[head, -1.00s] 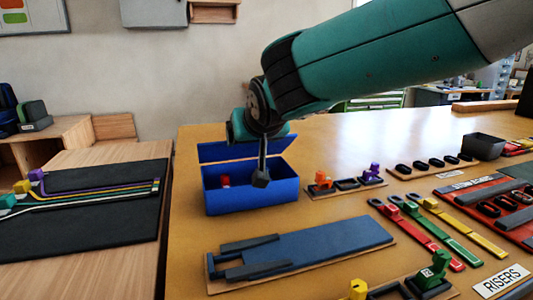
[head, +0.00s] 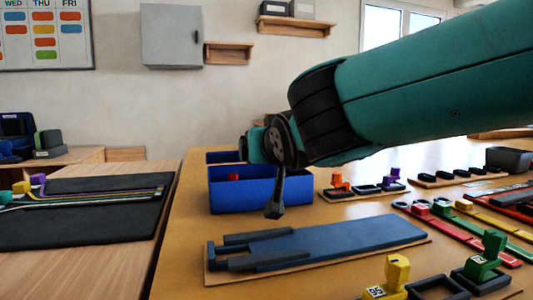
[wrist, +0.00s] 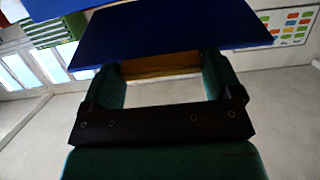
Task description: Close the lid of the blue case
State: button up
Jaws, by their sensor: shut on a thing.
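The blue case (head: 240,195) stands on the table with its lid (head: 222,157) raised along the back, so the case is open. A small red item (head: 233,177) shows inside. My gripper (head: 247,148) is at the lid, above the back of the case, and hides the lid's right part. In the wrist view the broad blue panel of the lid (wrist: 170,30) lies across the tips of my gripper (wrist: 160,68). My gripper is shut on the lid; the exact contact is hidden.
A long blue part on a board (head: 330,243) lies in front of the case. Small coloured parts and red, green and yellow strips (head: 450,220) fill the table's right side. A dark mat (head: 80,210) with coloured cables lies on the left bench. Bare table shows around the case.

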jog(key=shift+r, duration=0.1)
jog(key=o, duration=1.1)
jog(key=v, duration=1.7)
jog(key=shift+s, duration=0.2)
jog(key=shift+d+r, duration=0.1)
